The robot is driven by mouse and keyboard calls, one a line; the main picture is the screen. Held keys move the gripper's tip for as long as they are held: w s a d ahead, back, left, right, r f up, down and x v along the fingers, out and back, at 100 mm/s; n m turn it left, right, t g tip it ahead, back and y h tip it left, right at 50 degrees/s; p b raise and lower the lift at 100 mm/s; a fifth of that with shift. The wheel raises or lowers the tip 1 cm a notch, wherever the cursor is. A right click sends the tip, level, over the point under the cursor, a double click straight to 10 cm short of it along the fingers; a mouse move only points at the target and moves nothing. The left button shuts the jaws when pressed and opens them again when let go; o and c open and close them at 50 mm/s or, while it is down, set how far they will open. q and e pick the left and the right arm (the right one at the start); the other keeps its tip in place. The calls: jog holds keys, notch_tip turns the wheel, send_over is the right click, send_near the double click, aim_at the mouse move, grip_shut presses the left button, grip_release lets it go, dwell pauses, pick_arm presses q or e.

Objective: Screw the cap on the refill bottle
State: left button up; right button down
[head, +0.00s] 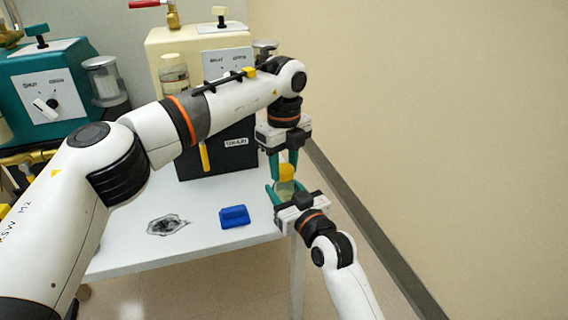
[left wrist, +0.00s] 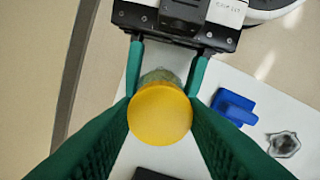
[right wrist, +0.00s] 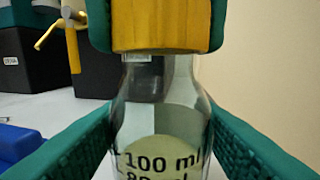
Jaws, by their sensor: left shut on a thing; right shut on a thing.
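The refill bottle (right wrist: 160,120) is clear, with black volume marks and a pale yellowish fill or label low on it. My right gripper (head: 284,190) is shut on the bottle's body and holds it upright near the table's right edge. The yellow cap (left wrist: 160,113) is at the bottle's mouth, and it also shows in the right wrist view (right wrist: 160,36). My left gripper (head: 287,168) reaches down from above, shut on the cap. In the right wrist view the cap's lower edge meets the bottle's neck; the threads are hidden.
A teal machine (head: 50,85) and a cream machine (head: 180,50) stand behind. A beige wall (head: 430,110) is at the right.

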pick_arm(q)
jog(key=m, duration=0.7)
jog(key=shift+m, duration=0.4)
jog(key=m, duration=1.1)
jog(key=shift+f+m, duration=0.1)
jog(key=shift+m, duration=0.2)
jog(key=m, duration=0.6)
jog(key=o, duration=1.1)
